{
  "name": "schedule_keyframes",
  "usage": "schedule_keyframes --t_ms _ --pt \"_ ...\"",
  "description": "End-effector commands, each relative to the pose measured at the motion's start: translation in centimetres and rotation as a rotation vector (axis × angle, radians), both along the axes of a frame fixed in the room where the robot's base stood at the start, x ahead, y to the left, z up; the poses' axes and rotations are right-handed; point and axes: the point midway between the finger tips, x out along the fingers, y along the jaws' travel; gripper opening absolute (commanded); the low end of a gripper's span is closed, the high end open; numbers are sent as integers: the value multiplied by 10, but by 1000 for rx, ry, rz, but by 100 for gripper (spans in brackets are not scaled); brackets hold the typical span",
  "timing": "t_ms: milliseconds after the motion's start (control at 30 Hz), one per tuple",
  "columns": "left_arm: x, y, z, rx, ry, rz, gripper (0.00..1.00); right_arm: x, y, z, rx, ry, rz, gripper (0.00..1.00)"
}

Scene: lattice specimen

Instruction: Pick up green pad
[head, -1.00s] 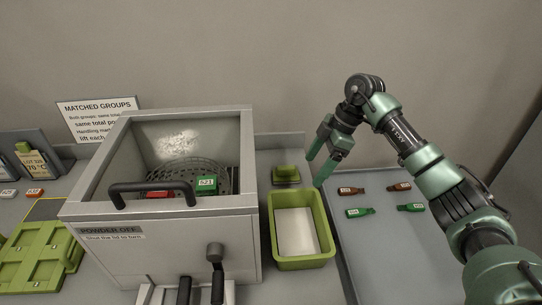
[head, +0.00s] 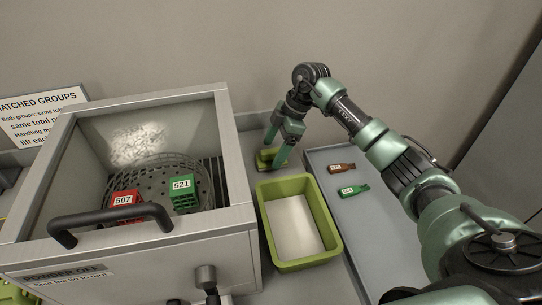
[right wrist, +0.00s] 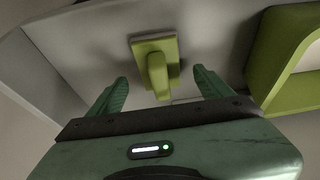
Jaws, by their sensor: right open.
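The green pad (head: 266,158) is a small yellow-green block with a raised grip, on the bench behind the green tray. It also shows in the right wrist view (right wrist: 157,65), where its upright grip points toward my gripper. My right gripper (head: 275,151) is over the pad in the head view, which partly hides it. In the right wrist view my right gripper (right wrist: 161,80) is open and empty, with the pad's grip between its two fingers but apart from them. My left gripper is not in view.
The green tray (head: 333,243) with a pale sheet inside stands just in front. A large grey open box (head: 236,160) at left holds a red block (head: 124,204) and a green block (head: 184,195). A grey mat (head: 322,158) at right bears small red and green tagged pieces.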

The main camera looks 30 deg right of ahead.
Motion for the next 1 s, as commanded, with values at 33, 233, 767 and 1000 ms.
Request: schedule_keyframes --t_ms 33,233,767,1000 --pt "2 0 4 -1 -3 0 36 0 4 -6 2 3 -1 80" --pt "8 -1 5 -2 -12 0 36 2 8 -20 0 -1 0 80" --pt "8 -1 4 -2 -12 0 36 2 7 -19 0 -1 0 14" --pt "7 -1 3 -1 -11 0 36 3 7 -11 0 -3 -1 14"
